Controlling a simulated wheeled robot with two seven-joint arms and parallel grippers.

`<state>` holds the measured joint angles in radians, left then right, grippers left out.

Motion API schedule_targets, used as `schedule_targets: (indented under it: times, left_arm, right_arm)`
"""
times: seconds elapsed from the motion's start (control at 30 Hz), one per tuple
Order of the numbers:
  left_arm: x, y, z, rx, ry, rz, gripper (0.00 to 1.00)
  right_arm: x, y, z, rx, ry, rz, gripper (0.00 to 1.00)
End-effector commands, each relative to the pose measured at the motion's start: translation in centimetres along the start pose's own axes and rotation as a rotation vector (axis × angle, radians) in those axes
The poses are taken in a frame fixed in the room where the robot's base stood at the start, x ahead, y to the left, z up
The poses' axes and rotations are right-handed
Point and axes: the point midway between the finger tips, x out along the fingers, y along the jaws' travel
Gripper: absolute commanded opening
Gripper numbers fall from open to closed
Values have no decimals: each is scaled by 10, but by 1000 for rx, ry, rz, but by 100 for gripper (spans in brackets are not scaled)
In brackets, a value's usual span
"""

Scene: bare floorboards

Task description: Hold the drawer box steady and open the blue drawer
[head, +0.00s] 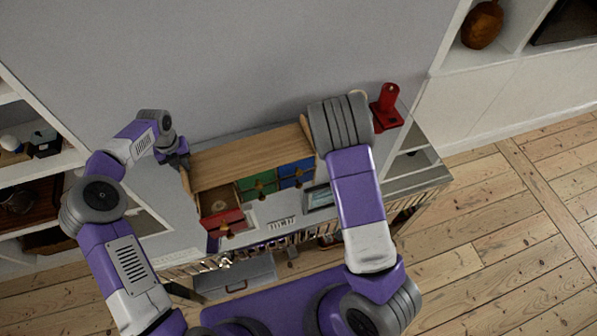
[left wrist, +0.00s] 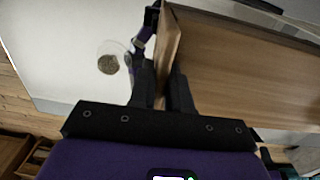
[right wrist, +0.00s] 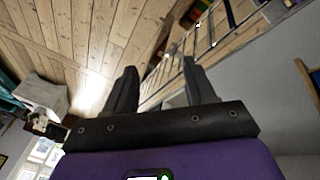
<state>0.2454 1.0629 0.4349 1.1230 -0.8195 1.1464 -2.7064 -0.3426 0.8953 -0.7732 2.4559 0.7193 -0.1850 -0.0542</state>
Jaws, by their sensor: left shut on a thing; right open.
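The wooden drawer box (head: 240,156) stands on the table against the wall. Its blue drawer (head: 296,174) is at the right of the front and looks shut. The green drawer (head: 257,187) in the middle looks shut too. The red drawer (head: 223,222) at the left is pulled out. My left gripper (head: 182,163) is shut on the box's left side; the left wrist view shows its fingers (left wrist: 163,92) on either side of the wooden side panel (left wrist: 168,50). My right gripper (right wrist: 162,88) is open and empty in the right wrist view; its arm hides it in the head view.
A red object (head: 386,105) stands on the table right of the box. A small framed screen-like item (head: 319,197) lies before the blue drawer. My right forearm covers the box's right end. Shelves stand left and right. A round item (left wrist: 108,64) shows left of the panel.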

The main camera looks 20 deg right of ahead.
Motion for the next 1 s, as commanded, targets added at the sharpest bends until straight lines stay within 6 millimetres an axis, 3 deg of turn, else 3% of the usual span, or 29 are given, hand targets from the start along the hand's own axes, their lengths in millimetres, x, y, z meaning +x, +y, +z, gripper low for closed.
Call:
schedule_targets:
  times: [0.1, 0.3, 0.43, 0.6, 0.8, 1.0]
  left_arm:
    - [0, -1, 0, 1, 0, -2, 0]
    - [0, -1, 0, 1, 0, -2, 0]
    - [0, -1, 0, 1, 0, -1, 0]
    - [0, -1, 0, 1, 0, -1, 0]
    - [0, -1, 0, 1, 0, -1, 0]
    - [0, -1, 0, 1, 0, -1, 0]
  right_arm:
    - [-33, -46, -24, -138, 76, -99, 55]
    - [-99, -121, -36, -448, 188, -242, 55]
    - [-140, -156, -34, -623, 258, -298, 55]
    - [-178, -181, -30, -772, 324, -330, 55]
    - [-188, -190, -28, -830, 349, -336, 55]
    - [-168, -199, -32, -829, 346, -334, 55]
